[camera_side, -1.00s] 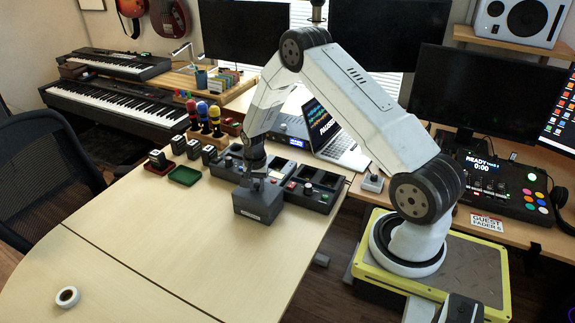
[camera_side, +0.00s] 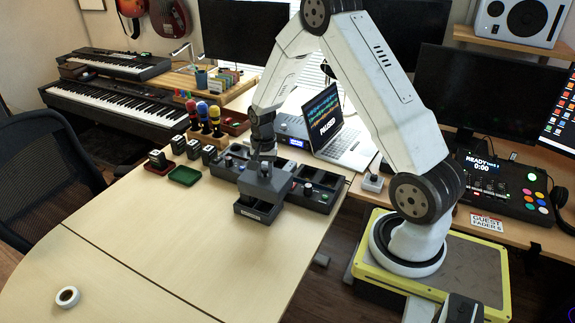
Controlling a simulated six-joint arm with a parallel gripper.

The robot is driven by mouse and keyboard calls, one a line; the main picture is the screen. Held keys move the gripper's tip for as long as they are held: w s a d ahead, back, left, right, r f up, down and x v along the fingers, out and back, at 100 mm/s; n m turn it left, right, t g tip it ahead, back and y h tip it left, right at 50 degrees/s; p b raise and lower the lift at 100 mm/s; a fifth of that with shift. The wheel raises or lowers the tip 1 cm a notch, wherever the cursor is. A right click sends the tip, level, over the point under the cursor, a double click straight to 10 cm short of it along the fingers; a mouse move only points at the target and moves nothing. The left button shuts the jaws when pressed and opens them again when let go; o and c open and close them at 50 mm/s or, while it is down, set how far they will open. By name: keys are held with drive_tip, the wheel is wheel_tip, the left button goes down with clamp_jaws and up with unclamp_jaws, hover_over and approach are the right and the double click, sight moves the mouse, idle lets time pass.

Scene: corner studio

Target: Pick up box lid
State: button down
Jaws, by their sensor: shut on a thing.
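The dark grey box (camera_side: 257,212) stands on the light wooden table with a pale label on its front. Its top is open at the front edge. The grey box lid (camera_side: 262,188) is above the box and looks roughly level. My gripper (camera_side: 265,170) points down and is shut on the lid. The lid hides part of the box's opening and the console behind it. The fingertips are small and their exact grip on the lid is hard to see.
A black console with knobs (camera_side: 315,195) stands close behind and right of the box. A green tray (camera_side: 185,175) and several small dark blocks (camera_side: 158,160) are to the left. A tape roll (camera_side: 67,297) lies front left. The table's front middle is clear.

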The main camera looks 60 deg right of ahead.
drive_tip(key=s+a+r, duration=0.3)
drive_tip(key=s+r, duration=0.1)
drive_tip(key=s, duration=0.5)
drive_tip(key=shift+a+r, duration=0.15)
drive_tip(key=shift+r, duration=0.2)
drive_tip(key=shift+f, duration=0.1)
